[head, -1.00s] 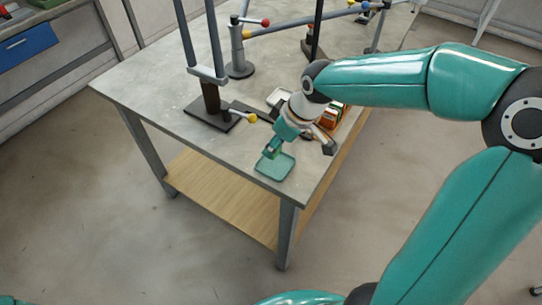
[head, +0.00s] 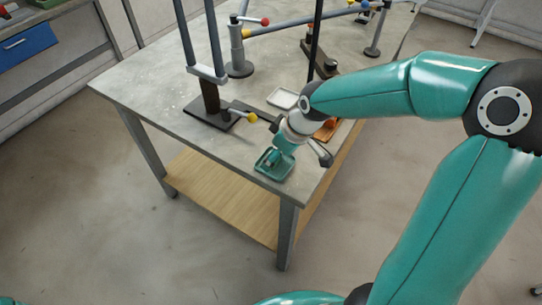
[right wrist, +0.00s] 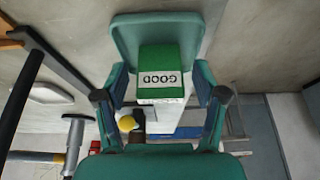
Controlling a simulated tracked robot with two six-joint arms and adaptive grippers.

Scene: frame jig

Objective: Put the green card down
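The green card (right wrist: 161,72), a block-like piece with a white label reading GOOD, shows upside down in the right wrist view. It is at the green tray (right wrist: 154,20), between my right gripper's fingers (right wrist: 161,100). A gap shows on each side of the card, so the fingers look open and apart from it. In the head view my right gripper (head: 285,148) is low over the green tray (head: 273,176) at the table's near corner and partly hides the card. Whether the card rests fully on the tray floor is unclear. My left gripper is not in view.
A white tray (head: 283,98) and an orange tray (head: 326,131) lie behind on the grey table (head: 160,85). A dark-based stand (head: 211,112) with a yellow-knobbed lever (head: 251,117) is left of the gripper. The table edge is close to the green tray.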

